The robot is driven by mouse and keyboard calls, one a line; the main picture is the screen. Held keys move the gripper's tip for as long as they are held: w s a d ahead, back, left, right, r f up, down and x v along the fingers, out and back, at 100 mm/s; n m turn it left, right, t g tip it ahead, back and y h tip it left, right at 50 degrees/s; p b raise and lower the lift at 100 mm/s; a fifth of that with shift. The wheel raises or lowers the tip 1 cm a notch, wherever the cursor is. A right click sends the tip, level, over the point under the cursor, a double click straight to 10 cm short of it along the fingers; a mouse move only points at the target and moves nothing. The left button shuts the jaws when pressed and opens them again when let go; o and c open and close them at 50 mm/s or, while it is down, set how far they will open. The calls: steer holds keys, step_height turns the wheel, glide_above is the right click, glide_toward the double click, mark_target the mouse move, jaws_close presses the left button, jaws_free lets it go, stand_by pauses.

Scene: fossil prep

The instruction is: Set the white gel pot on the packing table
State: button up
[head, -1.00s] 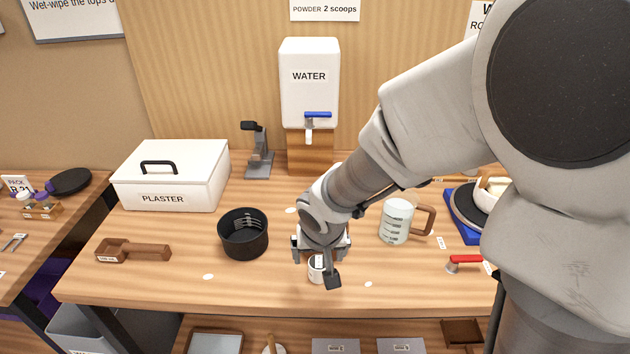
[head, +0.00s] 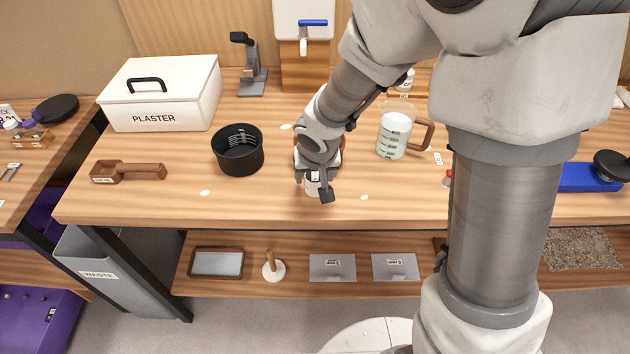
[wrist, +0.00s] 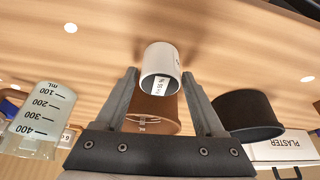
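The white gel pot (head: 312,185) is a small white cylinder with a label, near the front edge of the wooden table (head: 265,205). My gripper (head: 314,184) is over it, with one dark finger partly in front of it. In the wrist view the pot (wrist: 160,62) sits between my two fingertips (wrist: 161,75). The fingers stand on either side with what looks like a narrow gap, so I see no clear grip. The pot seems to rest on the tabletop. I cannot pick out the packing table for certain.
A brown cup (wrist: 150,112) stands close behind the pot. A black bowl (head: 238,150) is to the left and a measuring jug (head: 393,135) to the right. Another table (head: 45,158) stands at the far left.

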jaws_close()
